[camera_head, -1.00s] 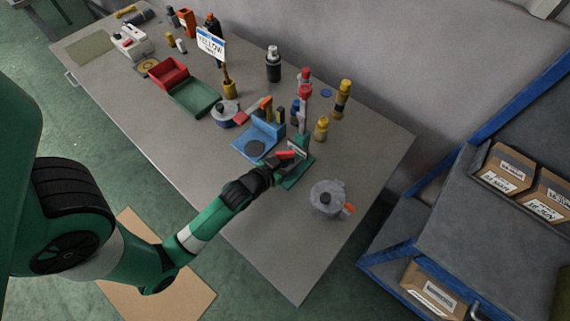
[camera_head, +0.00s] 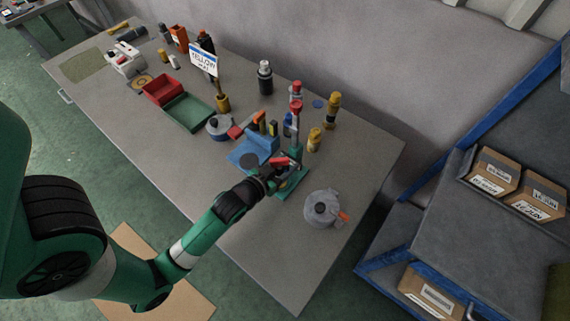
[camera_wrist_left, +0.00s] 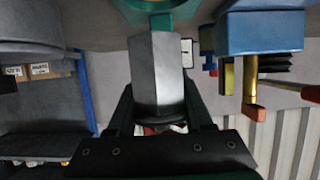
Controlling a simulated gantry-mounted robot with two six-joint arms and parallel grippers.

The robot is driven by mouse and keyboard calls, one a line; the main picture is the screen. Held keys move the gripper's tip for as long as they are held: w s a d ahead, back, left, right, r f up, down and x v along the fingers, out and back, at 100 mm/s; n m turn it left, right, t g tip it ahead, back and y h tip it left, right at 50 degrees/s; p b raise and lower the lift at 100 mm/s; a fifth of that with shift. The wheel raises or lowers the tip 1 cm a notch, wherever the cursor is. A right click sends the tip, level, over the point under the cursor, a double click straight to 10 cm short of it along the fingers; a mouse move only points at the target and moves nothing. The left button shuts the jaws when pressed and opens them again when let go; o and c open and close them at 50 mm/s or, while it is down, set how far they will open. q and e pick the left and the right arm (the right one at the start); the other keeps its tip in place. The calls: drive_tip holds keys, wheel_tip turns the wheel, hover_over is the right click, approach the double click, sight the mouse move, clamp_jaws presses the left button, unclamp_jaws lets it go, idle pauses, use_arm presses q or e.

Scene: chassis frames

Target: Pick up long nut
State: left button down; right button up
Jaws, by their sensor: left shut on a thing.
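The long nut (camera_wrist_left: 158,72) is a grey metal six-sided piece, large in the left wrist view. My left gripper (camera_wrist_left: 158,112) is shut on it, with one dark finger on each side of its near end. The nut's far end is at a green fixture (camera_wrist_left: 155,18); I cannot tell whether they touch. In the head view my left gripper (camera_head: 268,184) is low at the foot of the green press with a red top (camera_head: 294,178). The nut is too small or hidden to make out there. My right gripper is not in view.
A blue fixture (camera_head: 253,150) stands left of the press, and a grey pot-like container (camera_head: 322,207) stands to its right. Yellow bottles (camera_head: 331,111) are behind. Red (camera_head: 162,90) and green (camera_head: 188,112) trays lie farther left. The table's front left is bare.

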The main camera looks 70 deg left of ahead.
use_arm(q)
drive_tip(key=s+d+r+p, duration=0.4)
drive_tip(key=d+r+p, duration=0.4)
drive_tip(key=d+p, duration=0.4)
drive_tip(key=shift+d+r+p, duration=0.2)
drive_tip(key=shift+r+p, duration=0.2)
drive_tip(key=shift+p, duration=0.4)
